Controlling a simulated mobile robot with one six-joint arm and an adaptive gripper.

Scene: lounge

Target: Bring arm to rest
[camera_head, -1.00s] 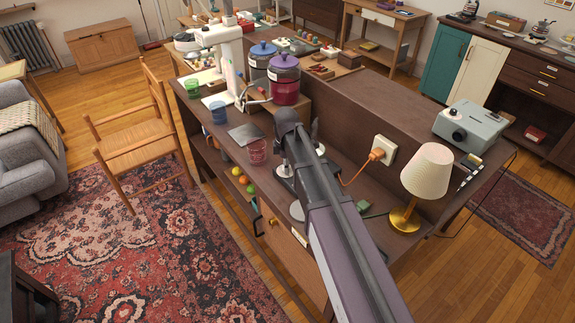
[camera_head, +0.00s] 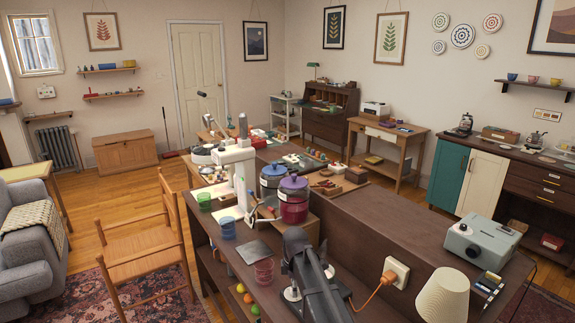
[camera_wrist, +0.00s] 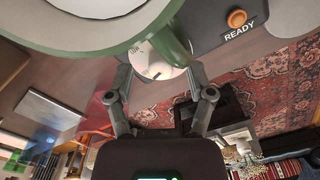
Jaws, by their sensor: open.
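My gripper (camera_wrist: 160,88) shows in the wrist view with its two fingers spread apart and nothing between them. A green-rimmed round object (camera_wrist: 185,45) with a pale dial (camera_wrist: 158,62) fills the top of that view, close beyond the fingertips. I cannot tell whether they touch it. In the head view my dark arm (camera_head: 312,283) rises at the bottom middle, over the long brown desk. My gripper cannot be made out in the head view.
A red cup (camera_head: 264,272), blue cup (camera_head: 227,228), purple jar (camera_head: 293,205) and blue-lidded jar (camera_head: 272,180) stand near my arm. A lamp (camera_head: 443,294), socket box (camera_head: 397,273) and grey projector (camera_head: 481,240) are to the right. A wooden chair (camera_head: 140,268) stands left.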

